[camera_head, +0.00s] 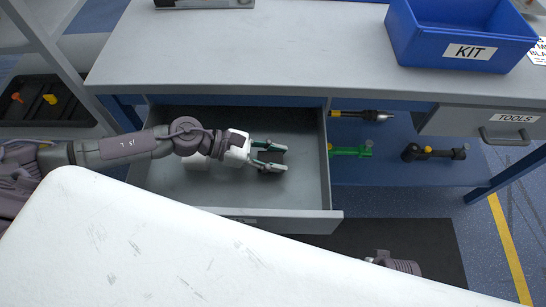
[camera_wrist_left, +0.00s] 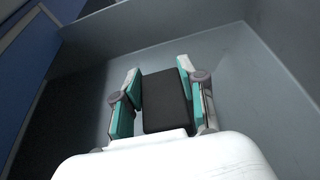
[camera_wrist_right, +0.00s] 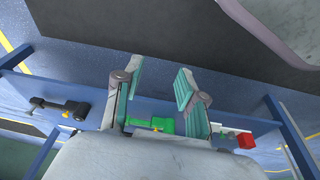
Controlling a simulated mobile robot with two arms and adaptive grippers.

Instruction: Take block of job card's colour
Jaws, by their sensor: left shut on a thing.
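My left gripper (camera_head: 272,157) reaches into the open drawer (camera_head: 320,213) under the bench. In the left wrist view, its teal-padded fingers (camera_wrist_left: 160,95) are shut on a black block (camera_wrist_left: 166,102), low over the grey drawer floor. The block is hard to make out in the head view. The job card (camera_head: 540,50) is cut off at the right edge; part of its lettering reads "BLA". My right gripper (camera_wrist_right: 155,90) is open with nothing between its fingers, pointing towards the lower shelf.
A blue KIT bin (camera_head: 462,35) stands on the bench top (camera_head: 270,45). A TOOLS drawer (camera_head: 490,125) is shut at the right. Green (camera_head: 350,151) and black (camera_head: 435,152) tools lie on the blue lower shelf (camera_head: 400,175). A black tray (camera_head: 45,100) is at the left.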

